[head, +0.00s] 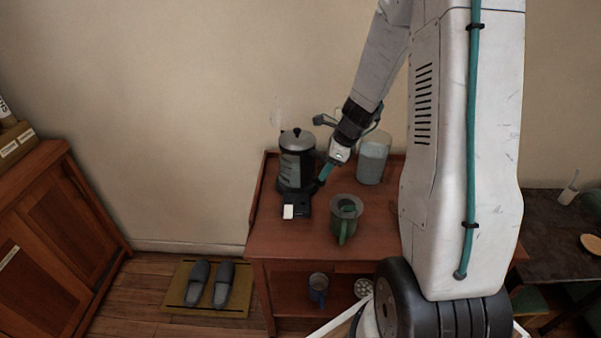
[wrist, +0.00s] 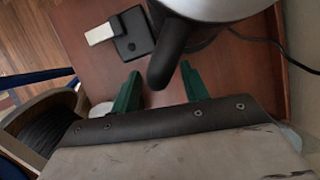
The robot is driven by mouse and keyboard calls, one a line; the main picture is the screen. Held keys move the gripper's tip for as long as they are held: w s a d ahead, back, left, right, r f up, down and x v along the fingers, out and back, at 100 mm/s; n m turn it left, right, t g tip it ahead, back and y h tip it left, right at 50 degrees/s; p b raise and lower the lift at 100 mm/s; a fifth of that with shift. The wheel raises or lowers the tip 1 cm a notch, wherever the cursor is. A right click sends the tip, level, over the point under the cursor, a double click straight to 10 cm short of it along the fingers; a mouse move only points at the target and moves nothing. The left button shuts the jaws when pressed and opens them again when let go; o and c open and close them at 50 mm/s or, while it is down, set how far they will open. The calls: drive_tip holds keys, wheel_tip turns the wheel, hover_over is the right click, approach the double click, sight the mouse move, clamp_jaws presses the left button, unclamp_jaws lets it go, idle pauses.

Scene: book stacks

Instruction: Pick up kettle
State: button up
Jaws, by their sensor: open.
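The kettle (head: 297,162), dark and metallic with a domed lid, stands upright at the back left of the wooden table (head: 285,243). My gripper (head: 323,179) is open, close to the kettle's right side. In the wrist view the kettle's silvery body (wrist: 225,8) is cut off at the top edge. Its black handle (wrist: 168,62) points toward my gripper (wrist: 160,69), with its end between the two green fingertips. Gaps show on both sides of the handle. Whether the handle is at the same depth as the fingertips I cannot tell.
A black device with a white part (head: 295,207) lies in front of the kettle and shows in the wrist view (wrist: 130,42). A green mug (head: 344,218) stands in front; a clear container (head: 373,160) stands right. A cable (wrist: 262,40) runs behind the kettle.

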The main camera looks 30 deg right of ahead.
drive_tip(key=shift+x, duration=0.9)
drive_tip(key=shift+c, duration=0.4)
clamp_jaws()
drive_tip(key=shift+w+r, duration=0.1)
drive_tip(key=shift+w, duration=0.05)
